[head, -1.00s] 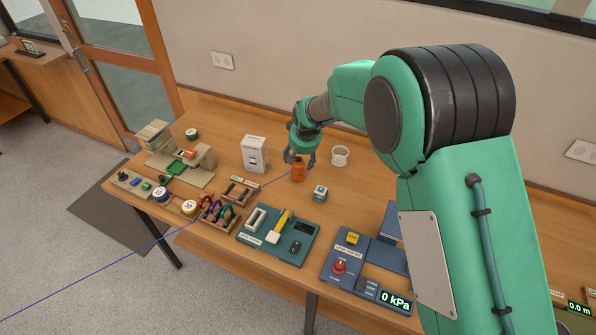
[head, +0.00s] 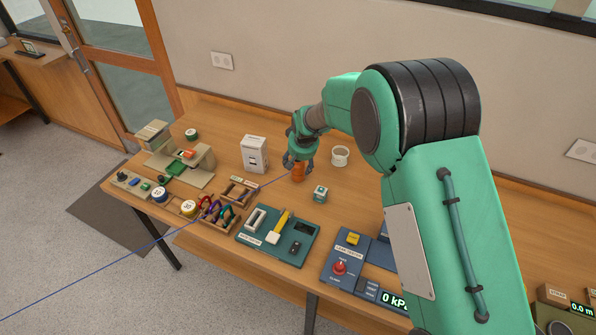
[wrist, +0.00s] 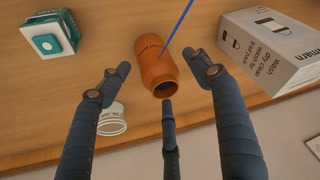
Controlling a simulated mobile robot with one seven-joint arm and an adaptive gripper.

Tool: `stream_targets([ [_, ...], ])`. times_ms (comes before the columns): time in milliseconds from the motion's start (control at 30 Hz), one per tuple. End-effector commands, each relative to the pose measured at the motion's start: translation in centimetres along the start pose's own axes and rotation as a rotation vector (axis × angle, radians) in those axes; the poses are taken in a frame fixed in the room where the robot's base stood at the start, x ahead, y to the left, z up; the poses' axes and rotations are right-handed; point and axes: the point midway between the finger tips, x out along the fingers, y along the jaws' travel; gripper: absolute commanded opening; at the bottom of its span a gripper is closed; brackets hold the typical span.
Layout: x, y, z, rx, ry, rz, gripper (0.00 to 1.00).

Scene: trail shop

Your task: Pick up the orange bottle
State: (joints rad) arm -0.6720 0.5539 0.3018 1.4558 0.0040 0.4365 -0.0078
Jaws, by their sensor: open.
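The orange bottle (head: 298,172) stands on the wooden table in the head view, close to my gripper (head: 300,160). In the wrist view the orange bottle (wrist: 156,62) appears at the upper middle with its dark open mouth toward me and lettering on its side. My gripper (wrist: 160,85) shows three dark fingers spread apart, open and empty. The bottle lies between and just beyond the fingertips; contact cannot be told. In the head view the fingers partly hide the bottle's top.
A white box (head: 254,154) stands left of the bottle, and a white cup (head: 340,156) stands to the right. A small teal-and-white cube (head: 320,193) sits in front. A teal tray (head: 300,246) and blue tester panel (head: 335,269) lie nearer the front edge. A thin blue line crosses the view.

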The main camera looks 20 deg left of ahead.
Motion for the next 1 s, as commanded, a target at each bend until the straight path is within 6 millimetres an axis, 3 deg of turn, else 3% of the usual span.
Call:
stream_targets([
  [300, 3.2, 0.0, 0.1, 0.000, -0.002, 0.000, 0.63],
  [900, 3.4, 0.0, 0.0, 0.000, -0.001, 0.000, 0.63],
  [933, 3.4, 0.0, 0.0, 0.000, -0.001, 0.000, 0.61],
  [1000, 3.4, 0.0, 0.0, 0.000, -0.001, 0.000, 0.47],
])
